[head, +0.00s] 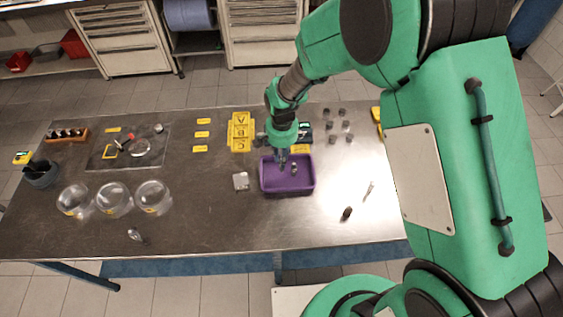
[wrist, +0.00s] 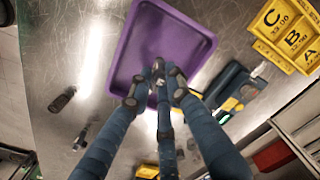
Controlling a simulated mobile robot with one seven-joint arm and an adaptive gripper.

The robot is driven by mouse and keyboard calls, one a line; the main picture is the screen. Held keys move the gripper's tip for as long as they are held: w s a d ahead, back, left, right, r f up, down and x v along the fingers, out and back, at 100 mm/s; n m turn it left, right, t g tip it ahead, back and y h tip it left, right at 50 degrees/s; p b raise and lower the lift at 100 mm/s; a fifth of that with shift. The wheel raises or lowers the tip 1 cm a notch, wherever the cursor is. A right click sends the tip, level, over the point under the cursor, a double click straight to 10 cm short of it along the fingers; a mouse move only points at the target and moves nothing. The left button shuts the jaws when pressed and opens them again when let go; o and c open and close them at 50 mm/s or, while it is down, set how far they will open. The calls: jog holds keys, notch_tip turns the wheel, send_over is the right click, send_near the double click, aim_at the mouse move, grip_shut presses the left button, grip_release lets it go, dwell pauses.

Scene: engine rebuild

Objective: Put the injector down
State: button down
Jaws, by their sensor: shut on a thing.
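My gripper (head: 283,158) reaches down over the purple tray (head: 265,187) in the head view. In the wrist view my gripper (wrist: 158,82) has its dark fingers close together over the lower edge of the purple tray (wrist: 127,45). It is shut on the injector, which is mostly hidden by the fingers. A small grey piece (head: 294,168) shows beside the fingertips within the tray's outline; I cannot tell whether it is part of the held injector or touches the tray floor.
Yellow A-B-C block (head: 240,132) stands behind the tray's left side. A flat grey piece (head: 241,181) lies left of the tray. A dark cylinder (head: 347,213) and a slim metal part (head: 369,189) lie to the right. Glass jars (head: 113,199) stand at left. The front middle is clear.

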jog(key=shift+w+f, duration=0.25)
jog(key=shift+f, duration=1.55)
jog(key=shift+f, duration=0.2)
jog(key=c, duration=1.6)
grip_release()
jog(key=shift+a+r, duration=0.1)
jog(key=shift+r, duration=0.05)
notch_tip(320, 180, up, 12)
jog(key=shift+s+r, duration=0.1)
